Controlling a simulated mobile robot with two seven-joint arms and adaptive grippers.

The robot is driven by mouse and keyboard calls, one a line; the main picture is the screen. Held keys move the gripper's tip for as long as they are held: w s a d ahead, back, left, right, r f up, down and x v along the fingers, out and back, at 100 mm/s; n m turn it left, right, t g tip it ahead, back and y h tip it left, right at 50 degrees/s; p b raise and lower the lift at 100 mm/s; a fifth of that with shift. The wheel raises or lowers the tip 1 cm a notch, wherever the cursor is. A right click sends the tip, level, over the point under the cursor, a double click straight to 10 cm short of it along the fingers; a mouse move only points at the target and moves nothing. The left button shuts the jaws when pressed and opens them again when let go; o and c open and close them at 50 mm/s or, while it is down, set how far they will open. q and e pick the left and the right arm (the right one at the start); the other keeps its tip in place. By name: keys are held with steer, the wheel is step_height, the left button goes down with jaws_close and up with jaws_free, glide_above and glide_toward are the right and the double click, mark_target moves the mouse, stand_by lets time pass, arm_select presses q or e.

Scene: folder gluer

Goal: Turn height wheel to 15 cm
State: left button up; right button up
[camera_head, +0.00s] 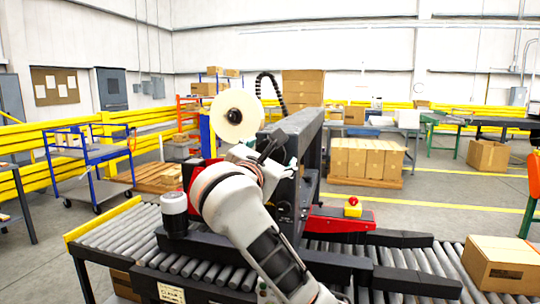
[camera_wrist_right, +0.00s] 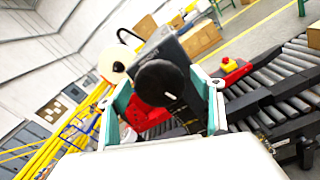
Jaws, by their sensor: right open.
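A black round wheel (camera_wrist_right: 160,83) shows in the right wrist view, on the front of the dark machine column (camera_wrist_right: 179,62). It is probably the height wheel; no scale or height reading is legible. My right gripper (camera_wrist_right: 163,108) is open, with its two teal-padded fingers on either side of the wheel in the picture. I cannot tell whether they touch it. In the head view my right gripper (camera_head: 274,157) is beside the machine frame (camera_head: 308,130), and I cannot make out the wheel there. My left gripper is not in view.
A cream tape roll (camera_head: 237,115) is mounted above my right wrist. A red emergency-stop box with a yellow base (camera_head: 352,206) is right of the column. Roller conveyors (camera_head: 125,232) run below, with a cardboard box (camera_head: 503,264) at the right. A blue cart (camera_head: 88,170) stands left.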

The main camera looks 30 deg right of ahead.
steer(key=c, duration=1.1)
